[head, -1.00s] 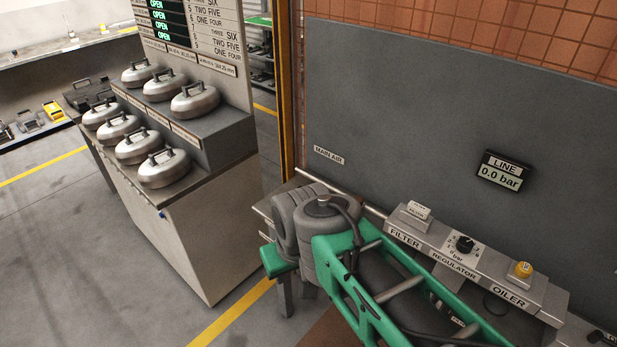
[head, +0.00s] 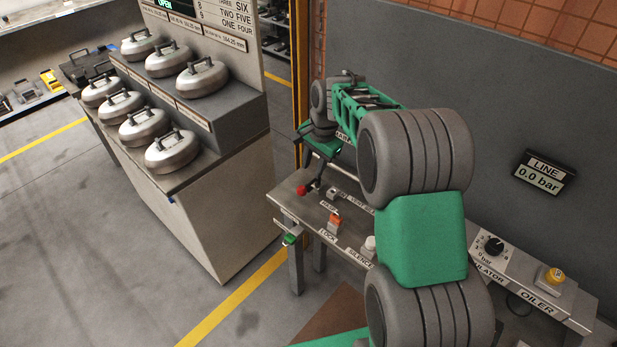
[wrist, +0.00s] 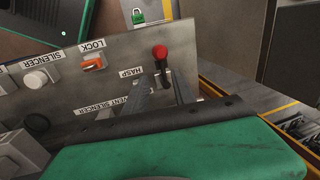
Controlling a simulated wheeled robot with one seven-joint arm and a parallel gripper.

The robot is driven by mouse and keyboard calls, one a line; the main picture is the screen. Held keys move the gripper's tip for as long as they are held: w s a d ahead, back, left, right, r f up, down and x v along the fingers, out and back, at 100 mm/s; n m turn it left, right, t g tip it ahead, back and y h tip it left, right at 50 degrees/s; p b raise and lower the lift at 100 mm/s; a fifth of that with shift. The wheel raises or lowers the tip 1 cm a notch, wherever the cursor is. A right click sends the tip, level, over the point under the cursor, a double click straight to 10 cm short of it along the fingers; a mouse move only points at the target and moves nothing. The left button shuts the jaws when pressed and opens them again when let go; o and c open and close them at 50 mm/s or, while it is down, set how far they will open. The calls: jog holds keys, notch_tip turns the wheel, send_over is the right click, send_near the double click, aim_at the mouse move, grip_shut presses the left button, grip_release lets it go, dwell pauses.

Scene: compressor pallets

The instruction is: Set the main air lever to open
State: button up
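A lever with a red knob (head: 301,190), which I take as the main air lever, stands at the bench's far left end. In the wrist view its red knob (wrist: 160,52) and short dark stem show just beyond my fingertips. My gripper (head: 320,183) hangs over that end of the bench, close to the lever. In the wrist view my gripper (wrist: 164,84) has its two grey fingers apart, one on each side of the stem's line. I cannot tell whether they touch the stem. My wrist housing hides the lever's base. The MAIN AIR label on the wall panel is mostly hidden by my arm.
The bench (head: 285,200) carries an orange-topped lock (head: 335,222) and a white silencer knob (head: 370,243) close by. The regulator (head: 493,246) and oiler (head: 553,279) are at right. The line display (head: 544,173) reads 0.0 bar. A cabinet with metal canisters (head: 172,150) stands left; floor between is clear.

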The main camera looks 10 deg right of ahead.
aim_at(307, 186)
jog(key=f, duration=0.2)
jog(key=w+f+p, duration=0.1)
jog(key=f, duration=0.2)
jog(key=a+f, duration=0.1)
jog(key=f, duration=0.2)
jog(key=shift+w, duration=0.4)
jog(key=shift+c, duration=0.2)
jog(key=shift+d, duration=0.1)
grip_shut()
jog(key=shift+s+f, duration=0.1)
jog(key=shift+f, duration=0.05)
dwell(0.4)
